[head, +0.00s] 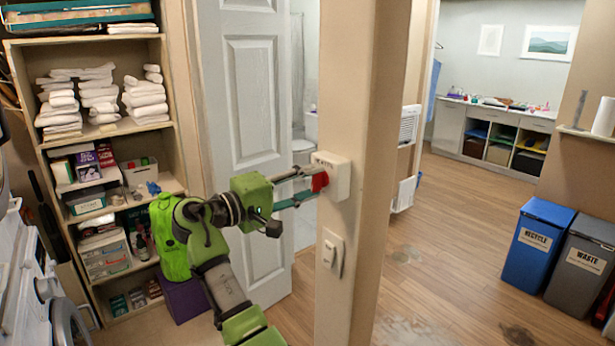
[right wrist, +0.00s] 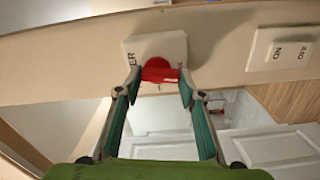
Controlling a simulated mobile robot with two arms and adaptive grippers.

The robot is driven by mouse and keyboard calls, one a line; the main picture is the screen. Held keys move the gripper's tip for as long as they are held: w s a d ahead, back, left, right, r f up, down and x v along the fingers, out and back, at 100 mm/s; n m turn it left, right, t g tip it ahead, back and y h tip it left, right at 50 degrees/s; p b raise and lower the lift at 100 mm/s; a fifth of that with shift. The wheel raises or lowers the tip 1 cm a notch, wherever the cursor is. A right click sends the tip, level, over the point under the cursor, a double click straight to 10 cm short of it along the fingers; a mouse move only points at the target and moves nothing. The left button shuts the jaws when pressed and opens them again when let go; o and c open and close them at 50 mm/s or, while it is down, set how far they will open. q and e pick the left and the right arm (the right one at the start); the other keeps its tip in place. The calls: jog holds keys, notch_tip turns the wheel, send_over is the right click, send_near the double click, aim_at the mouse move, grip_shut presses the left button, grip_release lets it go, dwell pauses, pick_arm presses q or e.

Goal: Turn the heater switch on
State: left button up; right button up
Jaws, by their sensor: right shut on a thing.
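The heater switch is a white box (head: 340,174) with a red knob (head: 320,182), mounted on the beige post in the middle of the head view. My right gripper (head: 312,186) reaches it from the left, with its fingers on either side of the red knob. In the right wrist view the white box (right wrist: 158,46) carries partly hidden lettering, and the red knob (right wrist: 160,70) sits between the two fingertips of my right gripper (right wrist: 159,85). The gripper is shut on the knob. My left gripper is not in view.
A second white switch plate (head: 332,252) is on the post below the heater switch. Shelves with white towels (head: 100,95) stand at the left, beside a white door (head: 250,100). Blue (head: 538,245) and grey (head: 583,262) bins stand at the right.

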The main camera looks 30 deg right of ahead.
jog(key=shift+r+n+p, duration=0.15)
jog(key=shift+n+p, duration=0.4)
jog(key=shift+n, duration=0.45)
jog(key=o, duration=1.1)
jog(key=shift+d, duration=0.1)
jog(key=shift+c, duration=0.2)
jog(key=shift+o, duration=0.3)
jog(key=shift+d, duration=0.1)
jog(key=shift+f, duration=0.2)
jog(key=shift+a, duration=0.3)
jog(key=a, duration=0.7)
jog(key=shift+s, duration=0.3)
